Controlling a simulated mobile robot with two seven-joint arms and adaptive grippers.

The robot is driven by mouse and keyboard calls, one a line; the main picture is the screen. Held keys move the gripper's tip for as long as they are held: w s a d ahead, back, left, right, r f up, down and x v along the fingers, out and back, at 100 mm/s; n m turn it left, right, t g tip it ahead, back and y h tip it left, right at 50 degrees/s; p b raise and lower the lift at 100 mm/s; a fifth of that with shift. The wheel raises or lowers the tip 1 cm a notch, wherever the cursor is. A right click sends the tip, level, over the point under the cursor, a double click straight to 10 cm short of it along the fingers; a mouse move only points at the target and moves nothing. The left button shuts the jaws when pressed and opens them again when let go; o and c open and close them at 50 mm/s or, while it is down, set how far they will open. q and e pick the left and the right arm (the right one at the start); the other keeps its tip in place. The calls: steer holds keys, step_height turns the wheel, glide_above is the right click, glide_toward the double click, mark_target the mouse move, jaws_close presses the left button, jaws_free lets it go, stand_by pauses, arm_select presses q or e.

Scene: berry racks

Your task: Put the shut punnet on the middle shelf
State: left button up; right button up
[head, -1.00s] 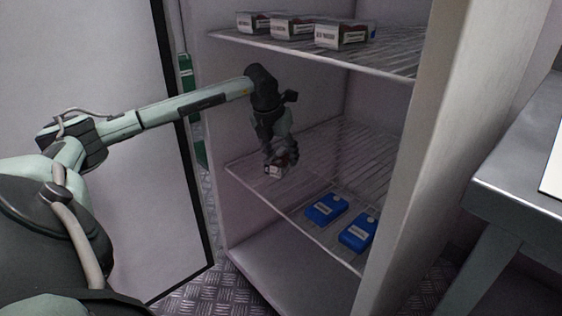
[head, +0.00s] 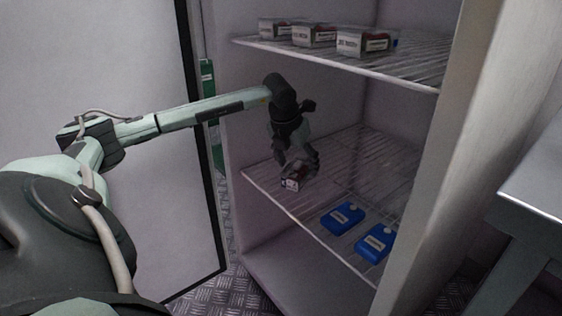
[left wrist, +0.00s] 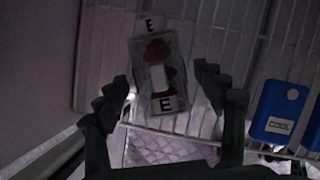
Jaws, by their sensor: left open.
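The shut punnet (head: 291,184), a small clear box with red berries and white labels, is on the wire middle shelf (head: 262,189), near its front edge at the left. In the left wrist view the punnet (left wrist: 158,75) lies between the spread fingers of my left gripper (left wrist: 165,97), with a gap to the finger at each side. In the head view my left gripper (head: 298,163) reaches down over the punnet and hides part of it. My right gripper is not in view.
Two blue packs (head: 343,218) (head: 375,243) lie on the same shelf to the right. The cabinet's right wall (head: 445,150) is close; the back of the middle shelf is clear.

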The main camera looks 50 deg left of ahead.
arm_select(q)
steer(key=v, duration=0.4)
steer(key=shift+s+f, duration=0.1)
steer(key=shift+s, duration=0.1)
steer(key=s+d, duration=0.3)
steer(key=s, duration=0.7)
steer(key=shift+s+d+f, duration=0.2)
steer(key=shift+s+d, duration=0.05)
steer(key=shift+s, duration=0.15)
